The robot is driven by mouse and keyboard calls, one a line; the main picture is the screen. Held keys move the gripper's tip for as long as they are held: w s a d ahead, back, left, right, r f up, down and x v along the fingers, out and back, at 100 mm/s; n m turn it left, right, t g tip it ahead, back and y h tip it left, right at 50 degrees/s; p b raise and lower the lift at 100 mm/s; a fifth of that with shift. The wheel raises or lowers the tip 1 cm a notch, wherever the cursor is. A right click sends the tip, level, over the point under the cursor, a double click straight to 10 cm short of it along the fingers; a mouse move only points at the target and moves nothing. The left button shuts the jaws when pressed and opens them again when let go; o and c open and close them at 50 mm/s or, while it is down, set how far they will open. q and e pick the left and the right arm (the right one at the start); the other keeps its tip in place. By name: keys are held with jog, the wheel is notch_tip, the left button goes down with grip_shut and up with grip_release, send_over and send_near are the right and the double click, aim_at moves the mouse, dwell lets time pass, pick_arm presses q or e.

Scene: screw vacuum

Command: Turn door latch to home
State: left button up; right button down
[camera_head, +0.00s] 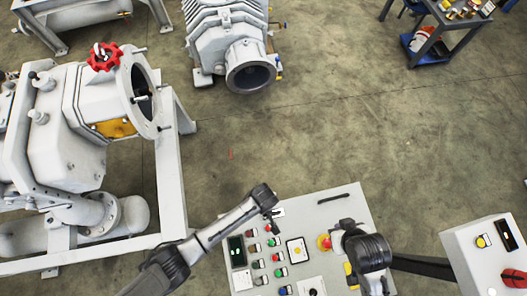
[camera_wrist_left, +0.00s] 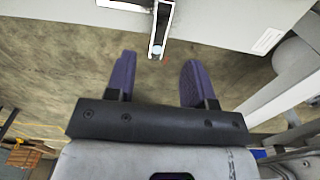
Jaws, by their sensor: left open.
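A narrow upright metal piece with a dark slot and a small round light end, which looks like the door latch (camera_wrist_left: 160,30), stands at the top middle of the left wrist view against a pale panel edge (camera_wrist_left: 225,20). My left gripper (camera_wrist_left: 156,78) is open, with its two dark purple fingers apart on either side below the latch and nothing between them. In the head view my left gripper (camera_head: 274,222) is at the upper left edge of the control cabinet (camera_head: 325,215). The latch is not clear in the head view. My right gripper (camera_head: 374,285) is small and dark over the cabinet's right side; its fingers are unclear.
The cabinet top carries several buttons, a red emergency stop (camera_head: 325,242) and a black handle (camera_head: 333,198). A second grey box (camera_head: 480,260) stands at the right. A large pump on a frame (camera_head: 175,170) stands at the left.

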pick_arm(q)
jog(key=shift+f+b, duration=1.1)
jog(key=shift+f, duration=1.7)
grip_shut()
